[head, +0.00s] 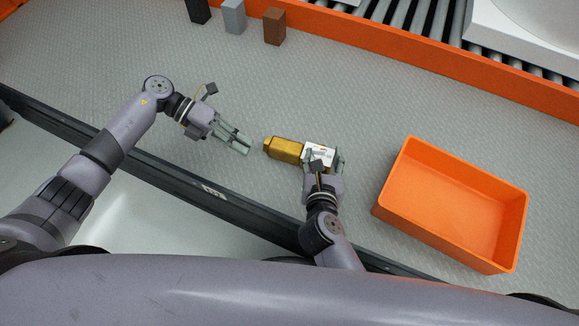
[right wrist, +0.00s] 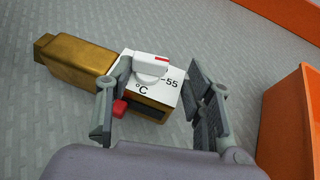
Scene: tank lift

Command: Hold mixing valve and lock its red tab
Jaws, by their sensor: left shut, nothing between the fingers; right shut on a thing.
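The mixing valve (head: 286,150) is a brass-gold body with a white block and knob at one end. It lies on the grey table, its brass end pointing left. My right gripper (head: 324,160) is shut on its white end; in the right wrist view the fingers (right wrist: 157,95) stand on either side of the white block (right wrist: 150,88) marked °C and 55. The red tab (right wrist: 120,107) shows beside the left finger there, partly hidden by it. The white knob (right wrist: 151,66) carries a red mark. My left gripper (head: 247,146) is shut and empty, left of the brass end, apart from it.
An orange open bin (head: 455,207), empty, stands on the right. Black, grey (head: 234,17) and brown (head: 274,27) blocks stand at the back. An orange rail (head: 400,58) and rollers run behind. The table between left gripper and blocks is clear.

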